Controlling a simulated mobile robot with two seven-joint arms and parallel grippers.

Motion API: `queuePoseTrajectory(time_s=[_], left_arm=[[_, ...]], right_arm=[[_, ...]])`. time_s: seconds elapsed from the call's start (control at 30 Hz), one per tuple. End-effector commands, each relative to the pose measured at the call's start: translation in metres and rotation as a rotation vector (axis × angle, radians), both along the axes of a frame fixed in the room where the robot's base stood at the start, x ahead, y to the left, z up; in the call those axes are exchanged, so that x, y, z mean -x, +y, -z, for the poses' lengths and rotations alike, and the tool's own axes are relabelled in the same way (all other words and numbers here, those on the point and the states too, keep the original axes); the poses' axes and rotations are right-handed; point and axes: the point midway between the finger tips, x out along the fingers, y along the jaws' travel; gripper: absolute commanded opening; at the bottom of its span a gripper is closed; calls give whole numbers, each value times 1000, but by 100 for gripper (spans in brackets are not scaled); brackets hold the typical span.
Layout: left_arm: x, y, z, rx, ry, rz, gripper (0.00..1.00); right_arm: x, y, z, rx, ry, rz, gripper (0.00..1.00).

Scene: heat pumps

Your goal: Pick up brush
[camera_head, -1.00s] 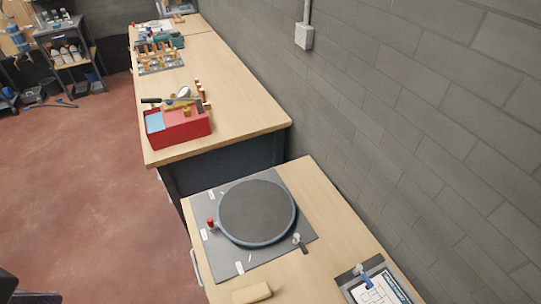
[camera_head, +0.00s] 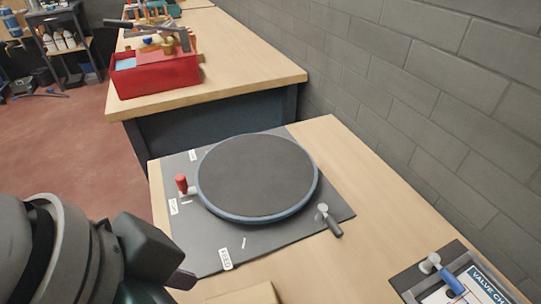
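I cannot make out a brush for certain. A tan, oblong block (camera_head: 247,294) lies on the near bench top, cut off by the bottom edge; it could be the back of a brush, but no bristles show. A red toolbox (camera_head: 155,76) on the far bench holds several tools with dark and wooden handles, too overlapped to name each. My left gripper (camera_head: 180,280) is at the lower left, left of the tan block and apart from it in the picture. Only part of it shows, so its opening is hidden. My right gripper is not in view.
A round dark plate with a blue rim (camera_head: 258,178) sits on a grey panel (camera_head: 190,245) with a red-knobbed valve (camera_head: 182,184) and a grey-handled one (camera_head: 328,219). A block wall (camera_head: 430,100) borders the benches.

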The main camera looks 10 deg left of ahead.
Motion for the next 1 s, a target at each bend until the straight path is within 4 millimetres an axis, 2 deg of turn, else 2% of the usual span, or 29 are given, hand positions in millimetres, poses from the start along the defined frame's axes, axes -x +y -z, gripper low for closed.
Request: queuePoseTrajectory(time_s=[0.03, 0.07, 0.13, 0.2, 0.3, 0.4, 0.6, 0.67, 0.9, 1.0], left_arm=[[-10, -16, 44, 5, -9, 88, 95], [-14, -26, 55, 4, -7, 148, 95], [-21, -42, 71, -19, 9, 278, 95], [-27, -48, 84, -66, 32, 387, 95], [-37, -40, 101, -161, 79, 495, 95], [-48, -23, 112, -252, 127, 548, 95], [-62, 3, 119, -356, 188, 569, 95], [-63, 6, 123, -365, 194, 570, 95], [-63, 6, 158, -365, 197, 570, 95], [-64, 6, 165, -365, 195, 570, 95]], right_arm=[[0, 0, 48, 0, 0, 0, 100], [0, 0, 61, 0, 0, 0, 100], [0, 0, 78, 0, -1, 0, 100], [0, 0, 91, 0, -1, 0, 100], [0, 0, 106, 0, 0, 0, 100], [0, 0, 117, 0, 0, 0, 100], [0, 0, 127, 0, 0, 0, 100], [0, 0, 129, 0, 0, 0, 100], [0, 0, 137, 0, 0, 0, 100], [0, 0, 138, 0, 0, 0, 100]])
